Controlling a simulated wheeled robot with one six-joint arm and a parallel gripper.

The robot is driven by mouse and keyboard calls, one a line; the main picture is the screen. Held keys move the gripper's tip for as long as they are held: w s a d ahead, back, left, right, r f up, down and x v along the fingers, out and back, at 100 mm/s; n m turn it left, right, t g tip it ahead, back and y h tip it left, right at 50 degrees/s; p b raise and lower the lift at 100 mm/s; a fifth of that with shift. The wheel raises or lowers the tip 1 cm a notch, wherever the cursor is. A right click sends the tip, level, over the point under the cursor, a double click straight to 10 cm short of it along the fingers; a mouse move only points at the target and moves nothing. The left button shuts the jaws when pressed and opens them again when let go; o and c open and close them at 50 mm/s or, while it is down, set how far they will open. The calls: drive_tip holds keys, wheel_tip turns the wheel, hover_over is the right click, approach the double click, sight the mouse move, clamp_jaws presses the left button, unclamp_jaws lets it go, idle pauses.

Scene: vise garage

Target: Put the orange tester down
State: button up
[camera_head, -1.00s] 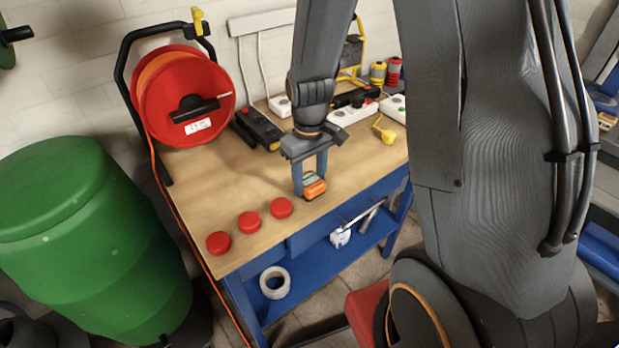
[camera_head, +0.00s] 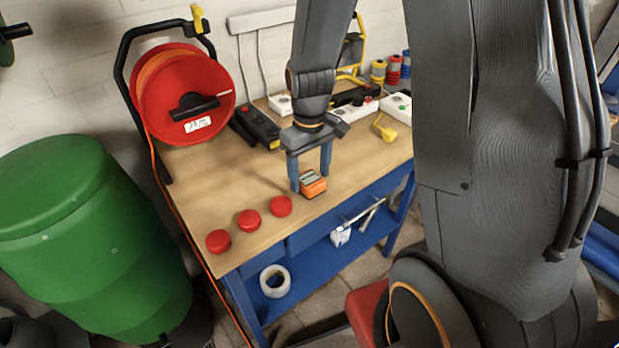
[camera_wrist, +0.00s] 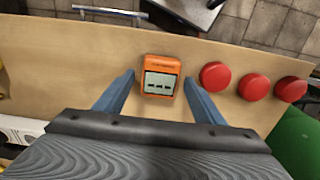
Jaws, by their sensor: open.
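The orange tester (camera_head: 313,185) with a grey display rests on the wooden workbench near its front edge, to the right of the red caps. It also shows in the wrist view (camera_wrist: 160,78), display up, lying between and slightly beyond the fingertips. My gripper (camera_head: 310,182) is open just behind the tester, with its blue fingers apart. In the wrist view my gripper (camera_wrist: 160,80) has a gap on both sides of the tester, and neither finger touches it.
Three red caps (camera_head: 249,220) stand in a row along the front edge of the bench (camera_head: 200,180). A cable reel (camera_head: 185,95) stands at the back left. A black device (camera_head: 257,125), power strips (camera_head: 395,107) and a yellow plug (camera_head: 384,128) lie behind. A green barrel (camera_head: 75,230) stands left.

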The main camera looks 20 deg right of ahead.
sight(310, 178)
wheel_tip(310, 178, up, 9)
drive_tip(key=b, duration=0.2)
drive_tip(key=s+f+m+t, duration=0.1)
drive_tip(key=s+f+m, duration=0.2)
drive_tip(key=s, duration=0.6)
drive_tip(key=shift+s+m, duration=0.3)
drive_tip(key=shift+s, duration=0.05)
